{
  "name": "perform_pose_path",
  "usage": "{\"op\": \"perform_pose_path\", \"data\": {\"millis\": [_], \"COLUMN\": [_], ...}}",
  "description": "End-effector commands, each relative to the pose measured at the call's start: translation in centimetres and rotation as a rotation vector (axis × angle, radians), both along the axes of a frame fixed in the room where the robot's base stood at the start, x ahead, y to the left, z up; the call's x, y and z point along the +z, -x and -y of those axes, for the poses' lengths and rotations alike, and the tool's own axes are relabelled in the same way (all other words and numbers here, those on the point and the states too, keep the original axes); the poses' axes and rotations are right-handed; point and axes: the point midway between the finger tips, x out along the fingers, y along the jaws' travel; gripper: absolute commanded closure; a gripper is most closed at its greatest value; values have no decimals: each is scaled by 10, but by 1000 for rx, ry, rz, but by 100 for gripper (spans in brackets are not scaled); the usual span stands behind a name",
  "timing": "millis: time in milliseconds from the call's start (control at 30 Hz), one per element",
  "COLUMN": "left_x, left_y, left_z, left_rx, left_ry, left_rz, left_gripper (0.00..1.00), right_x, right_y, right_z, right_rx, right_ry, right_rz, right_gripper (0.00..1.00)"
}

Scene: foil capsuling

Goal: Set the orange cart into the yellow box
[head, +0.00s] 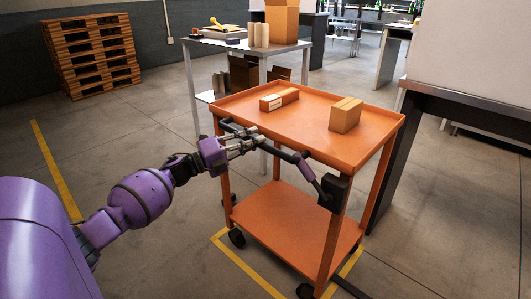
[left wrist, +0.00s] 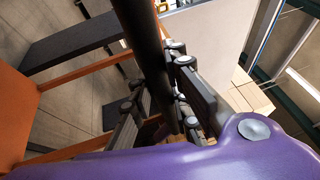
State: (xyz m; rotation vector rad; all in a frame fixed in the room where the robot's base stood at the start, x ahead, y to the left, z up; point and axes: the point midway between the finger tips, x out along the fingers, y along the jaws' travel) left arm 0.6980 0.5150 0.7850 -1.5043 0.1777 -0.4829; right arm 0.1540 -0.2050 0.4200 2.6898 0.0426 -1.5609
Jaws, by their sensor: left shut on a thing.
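The orange cart (head: 290,213) stands upright, with a top tray, a lower shelf and a dark push handle (head: 277,151) on its near side. My left gripper (head: 237,146) is shut on the handle near its left end. In the left wrist view, the dark bar (left wrist: 146,45) runs between the fingers of the gripper (left wrist: 165,115). The yellow box is a painted floor outline (head: 249,270) around the cart's base. The two near wheels appear inside its visible lines. My right gripper is not seen.
Two cartons, one lying (head: 279,99) and one taller (head: 345,115), rest on the cart's tray. A dark-legged table (head: 465,100) stands close on the right. A grey worktable (head: 235,43) is behind. Pallets (head: 92,55) stand far left. The left floor is clear.

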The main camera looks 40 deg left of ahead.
Motion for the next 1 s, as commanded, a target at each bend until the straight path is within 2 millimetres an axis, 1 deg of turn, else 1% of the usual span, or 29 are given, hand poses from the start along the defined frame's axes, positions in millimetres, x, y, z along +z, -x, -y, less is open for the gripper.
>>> {"op": "perform_pose_path", "data": {"millis": [33, 133, 300, 467, 767, 800, 900, 1000], "left_x": [-7, -6, -5, -3, -3, -3, -2, -2], "left_y": [0, -1, -1, -1, -1, -1, -1, -1], "left_z": [-9, -19, -30, -33, -33, -33, -33, -33], "left_rx": [4, 2, -1, -2, -4, -4, -3, -3], "left_ry": [-6, -6, -6, -6, -6, -6, -4, -3], "left_rz": [-7, -6, -5, -4, -3, -3, -3, -2], "left_gripper": [100, 100, 100, 100, 100, 79, 66, 65], "right_x": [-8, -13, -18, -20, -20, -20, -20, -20], "right_y": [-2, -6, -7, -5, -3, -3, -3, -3], "right_z": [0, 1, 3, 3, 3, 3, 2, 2], "right_rx": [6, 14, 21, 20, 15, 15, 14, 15], "right_ry": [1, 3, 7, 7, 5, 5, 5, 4], "right_rz": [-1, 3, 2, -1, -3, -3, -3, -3], "right_gripper": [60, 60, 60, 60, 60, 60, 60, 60]}}
